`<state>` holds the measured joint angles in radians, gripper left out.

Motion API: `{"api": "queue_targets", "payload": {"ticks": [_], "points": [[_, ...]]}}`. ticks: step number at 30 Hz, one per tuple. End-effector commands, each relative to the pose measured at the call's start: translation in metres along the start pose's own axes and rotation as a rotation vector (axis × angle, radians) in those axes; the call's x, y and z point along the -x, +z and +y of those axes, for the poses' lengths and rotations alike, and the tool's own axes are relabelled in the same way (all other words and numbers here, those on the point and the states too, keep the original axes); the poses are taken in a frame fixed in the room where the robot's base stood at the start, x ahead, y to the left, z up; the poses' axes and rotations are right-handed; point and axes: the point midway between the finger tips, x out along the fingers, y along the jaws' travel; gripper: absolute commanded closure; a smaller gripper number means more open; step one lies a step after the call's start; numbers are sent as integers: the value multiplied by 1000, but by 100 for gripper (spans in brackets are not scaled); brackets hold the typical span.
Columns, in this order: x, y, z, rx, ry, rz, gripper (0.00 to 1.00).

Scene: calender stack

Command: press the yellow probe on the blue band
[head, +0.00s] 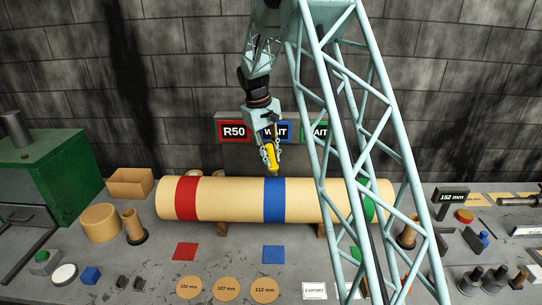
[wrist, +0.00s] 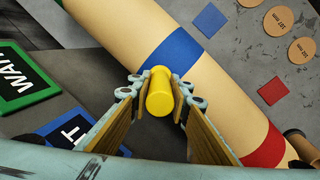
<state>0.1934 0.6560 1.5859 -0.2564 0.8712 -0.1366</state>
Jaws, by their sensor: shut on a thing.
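The yellow probe (head: 271,157) is held between the fingers of my gripper (head: 271,155), which is shut on it. The probe points down at the top of the blue band (head: 274,201), around the middle of the long tan roll (head: 235,201). In the wrist view, the probe (wrist: 159,92) shows end-on between the two fingers, beside the blue band (wrist: 178,48). I cannot tell whether its tip touches the band. The far end of the probe is hidden. A red display (head: 233,131) reads R50; the blue display (head: 276,131) behind my gripper seems to read WAIT.
A red band (head: 187,198) circles the roll at left and a green band (head: 369,201) at right, partly behind my lattice arm. Colored squares and round cork discs (head: 227,288) lie in front. A green cabinet (head: 45,165) stands at far left.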

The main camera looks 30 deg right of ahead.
Motion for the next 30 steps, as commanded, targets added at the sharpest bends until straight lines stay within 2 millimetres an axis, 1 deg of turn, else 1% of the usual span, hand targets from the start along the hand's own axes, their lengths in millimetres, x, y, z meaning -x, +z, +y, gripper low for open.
{"api": "queue_targets", "payload": {"ticks": [3,11,30], "points": [[-9,0,-2,0,0,0,93],[-18,0,-4,0,0,0,93],[-20,0,-4,0,0,1,93]]}}
